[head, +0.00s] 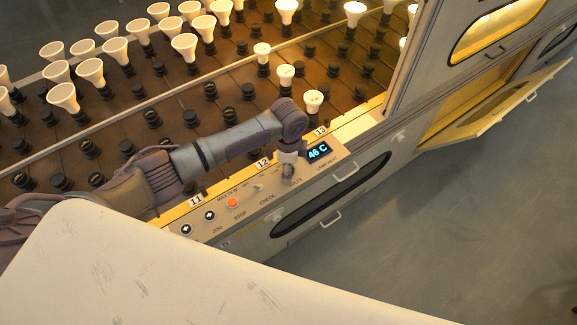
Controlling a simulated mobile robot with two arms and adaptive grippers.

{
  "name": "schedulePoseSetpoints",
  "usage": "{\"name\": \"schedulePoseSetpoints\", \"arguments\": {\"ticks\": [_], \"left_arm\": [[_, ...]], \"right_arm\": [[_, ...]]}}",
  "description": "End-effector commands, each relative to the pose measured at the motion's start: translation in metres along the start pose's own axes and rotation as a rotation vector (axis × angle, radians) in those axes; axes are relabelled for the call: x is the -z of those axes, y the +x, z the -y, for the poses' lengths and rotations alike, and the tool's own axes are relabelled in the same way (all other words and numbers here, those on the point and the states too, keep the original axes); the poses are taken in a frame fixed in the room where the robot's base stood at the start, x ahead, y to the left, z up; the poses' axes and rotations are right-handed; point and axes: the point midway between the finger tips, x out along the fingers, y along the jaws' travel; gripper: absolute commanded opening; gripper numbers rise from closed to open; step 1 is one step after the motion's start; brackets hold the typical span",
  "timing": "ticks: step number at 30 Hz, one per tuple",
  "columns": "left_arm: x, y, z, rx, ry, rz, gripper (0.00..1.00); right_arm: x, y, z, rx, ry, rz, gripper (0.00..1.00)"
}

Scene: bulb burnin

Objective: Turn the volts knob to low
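The control panel (222,219) runs along the front edge of the bulb rack. The volts knob's place is by the partly covered label (298,182), left of the blue-lit display reading 46 C (318,152). My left arm reaches in from the left, and its gripper (288,172) points down over that spot. The gripper hides the knob, so its setting cannot be read. Whether the fingers are open or shut on the knob is too small to tell. My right gripper is out of view.
An orange-red stop button (232,202), black jog buttons (209,215) and a small check switch (258,187) sit left of the gripper. Bulbs (184,46) and empty sockets fill the rack behind. A lit cabinet door (495,108) stands open at right.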

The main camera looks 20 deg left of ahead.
Motion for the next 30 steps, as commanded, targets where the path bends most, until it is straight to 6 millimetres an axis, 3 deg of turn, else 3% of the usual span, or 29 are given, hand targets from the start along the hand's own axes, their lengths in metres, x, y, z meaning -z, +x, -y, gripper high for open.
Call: {"name": "schedulePoseSetpoints", "arguments": {"ticks": [3,14,22,30], "left_arm": [[0.000,0.000,0.000,0.000,0.000,0.000,0.58],[0.000,0.000,0.000,0.000,0.000,0.000,0.00],[0.001,-0.002,-0.001,-0.002,-0.032,0.000,0.00],[0.001,-0.005,-0.001,-0.005,-0.188,-0.001,0.00]], "right_arm": [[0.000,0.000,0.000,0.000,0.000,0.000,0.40],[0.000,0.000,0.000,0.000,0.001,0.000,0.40],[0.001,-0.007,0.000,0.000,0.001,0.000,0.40],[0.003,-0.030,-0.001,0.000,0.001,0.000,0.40]]}}
